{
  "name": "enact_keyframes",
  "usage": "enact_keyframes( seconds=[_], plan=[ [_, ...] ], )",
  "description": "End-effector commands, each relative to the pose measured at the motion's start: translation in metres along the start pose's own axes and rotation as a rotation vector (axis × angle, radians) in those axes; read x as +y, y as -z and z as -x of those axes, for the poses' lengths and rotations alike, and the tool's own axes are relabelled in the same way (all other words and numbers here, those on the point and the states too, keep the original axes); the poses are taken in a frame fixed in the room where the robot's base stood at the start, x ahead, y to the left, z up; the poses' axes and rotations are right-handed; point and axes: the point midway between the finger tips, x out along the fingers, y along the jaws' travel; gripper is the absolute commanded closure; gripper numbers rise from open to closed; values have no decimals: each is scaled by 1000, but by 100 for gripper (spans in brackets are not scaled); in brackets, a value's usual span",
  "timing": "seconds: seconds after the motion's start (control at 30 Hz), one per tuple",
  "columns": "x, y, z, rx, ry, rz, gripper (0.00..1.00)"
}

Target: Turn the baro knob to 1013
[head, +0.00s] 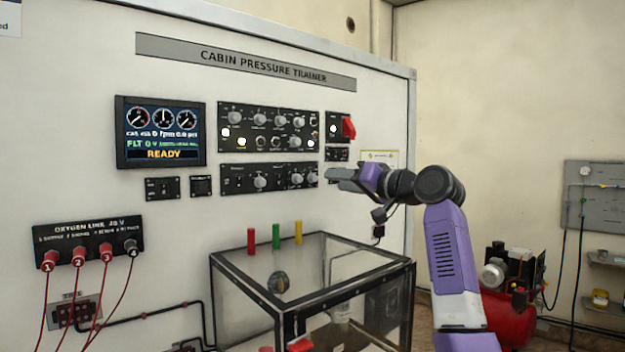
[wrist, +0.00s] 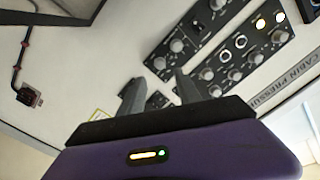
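A lower black knob panel (head: 240,185) on the trainer wall carries grey round knobs. Its rightmost knob (head: 312,179) and the knob just left of it (head: 297,179) sit close together; another knob (head: 260,182) is further left. The labels are too small to read, so I cannot tell which is the baro knob. My gripper (head: 338,179) is just right of this panel. In the wrist view my gripper (wrist: 157,86) has its two fingers apart with nothing between them. There the panel's end knob (wrist: 160,63) lies just beyond the fingertips, apart from them.
The upper knob panel (head: 267,130) is directly above. A red switch (head: 348,128) stands out above my gripper. The display (head: 160,133) reads READY. A clear-walled box with a dark frame (head: 285,308) stands below, with red, green and yellow posts behind it.

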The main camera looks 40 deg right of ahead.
Motion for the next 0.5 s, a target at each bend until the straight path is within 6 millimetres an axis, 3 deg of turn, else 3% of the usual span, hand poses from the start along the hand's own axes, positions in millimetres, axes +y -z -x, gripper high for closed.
enact_keyframes(
  seconds=[0.3, 0.5],
  plan=[
    [-2, 1, -47, -2, 0, -2, 60],
    [-1, 1, -68, 0, -1, -2, 60]
  ],
)
